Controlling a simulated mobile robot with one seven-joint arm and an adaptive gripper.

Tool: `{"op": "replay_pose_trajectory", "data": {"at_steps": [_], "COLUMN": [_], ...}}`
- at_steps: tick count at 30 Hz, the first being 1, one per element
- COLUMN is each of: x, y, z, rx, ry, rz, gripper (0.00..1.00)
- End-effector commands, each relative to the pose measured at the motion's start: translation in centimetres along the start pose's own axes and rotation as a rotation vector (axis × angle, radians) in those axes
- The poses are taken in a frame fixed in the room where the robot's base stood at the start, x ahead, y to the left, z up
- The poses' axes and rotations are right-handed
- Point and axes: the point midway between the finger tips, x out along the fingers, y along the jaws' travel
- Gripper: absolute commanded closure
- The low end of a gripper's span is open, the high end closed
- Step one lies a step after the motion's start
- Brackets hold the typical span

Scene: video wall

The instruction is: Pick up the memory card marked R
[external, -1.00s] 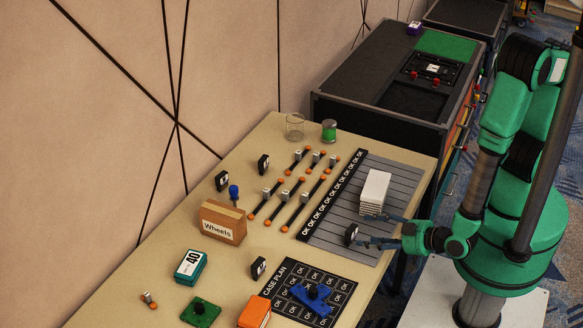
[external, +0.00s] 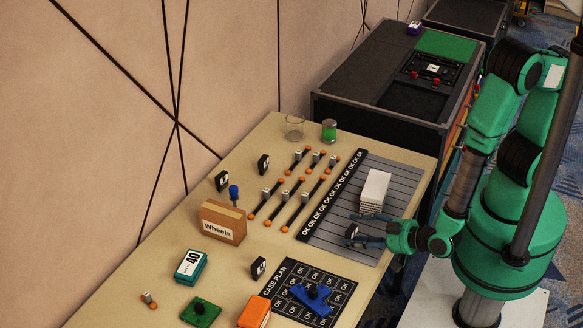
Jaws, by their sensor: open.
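Several small black memory cards with white labels stand upright on the beige table. One card (external: 351,231) is on the grey slatted mat at the table's right side. My gripper (external: 358,230) is open and level with it. Its two dark fingers lie on either side of this card, which appears to be between them; contact cannot be told. Other black cards are at the left back (external: 222,181), the back middle (external: 263,164) and near the case plan mat (external: 258,268). The letters are too small to read, so I cannot tell which is R.
A white stack (external: 374,192) stands just behind my gripper on the slatted mat (external: 336,208). A blue part (external: 311,294) lies on the black case plan mat (external: 338,290). A cardboard box marked Wheels (external: 222,222) stands at left. A dark cabinet (external: 395,80) stands beyond the table.

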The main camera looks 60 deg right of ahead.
Motion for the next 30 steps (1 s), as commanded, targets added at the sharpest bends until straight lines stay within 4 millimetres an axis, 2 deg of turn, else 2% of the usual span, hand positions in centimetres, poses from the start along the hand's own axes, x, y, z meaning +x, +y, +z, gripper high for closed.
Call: {"op": "replay_pose_trajectory", "data": {"at_steps": [17, 23, 28, 30], "x": [0.04, 0.04, 0.04, 0.04], "y": [-0.01, -0.01, -0.01, -0.01], "z": [-0.03, -0.03, -0.03, -0.03], "rx": [0.0, 0.0, 0.0, 0.0], "ry": [0.0, 0.0, 0.0, 0.0], "rz": [0.0, 0.0, 0.0, 0.0], "gripper": [0.41, 0.8, 0.82, 0.85]}}
